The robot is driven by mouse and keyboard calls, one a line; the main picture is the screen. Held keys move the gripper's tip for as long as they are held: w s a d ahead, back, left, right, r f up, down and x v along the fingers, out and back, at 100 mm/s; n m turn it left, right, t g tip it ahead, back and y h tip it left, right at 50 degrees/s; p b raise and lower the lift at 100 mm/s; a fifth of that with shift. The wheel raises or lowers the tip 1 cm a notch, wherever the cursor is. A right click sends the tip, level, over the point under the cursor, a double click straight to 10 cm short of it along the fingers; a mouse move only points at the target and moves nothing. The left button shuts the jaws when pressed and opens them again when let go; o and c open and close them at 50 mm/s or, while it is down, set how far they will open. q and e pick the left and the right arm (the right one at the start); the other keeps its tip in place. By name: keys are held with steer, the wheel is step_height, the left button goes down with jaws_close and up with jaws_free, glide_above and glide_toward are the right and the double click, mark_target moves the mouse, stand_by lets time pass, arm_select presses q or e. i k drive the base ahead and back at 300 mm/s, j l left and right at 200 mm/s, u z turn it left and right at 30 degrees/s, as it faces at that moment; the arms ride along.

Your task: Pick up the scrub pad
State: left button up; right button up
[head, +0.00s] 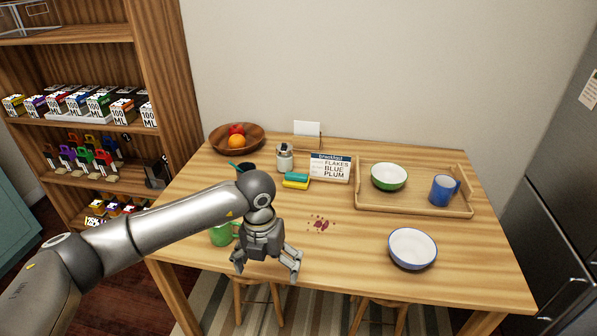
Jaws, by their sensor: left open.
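The scrub pad (296,181), yellow below and teal-green on top, lies on the wooden table left of the middle, between the small jar and the breakfast sign. My left gripper (267,271) is open and empty over the table's front edge. Its fingers point down and toward the front, nearer to me than the scrub pad and apart from it. My right gripper is not in view.
A jar (284,157), breakfast sign (331,168) and fruit bowl (253,141) stand near the pad. A tray (420,207) holds a green bowl and blue mug. A white-blue bowl (412,249) sits front right. My arm partly hides a green mug (221,236). A red stain (320,224) marks the tabletop.

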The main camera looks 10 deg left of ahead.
mark_target(292, 179)
steer(key=i, duration=1.55)
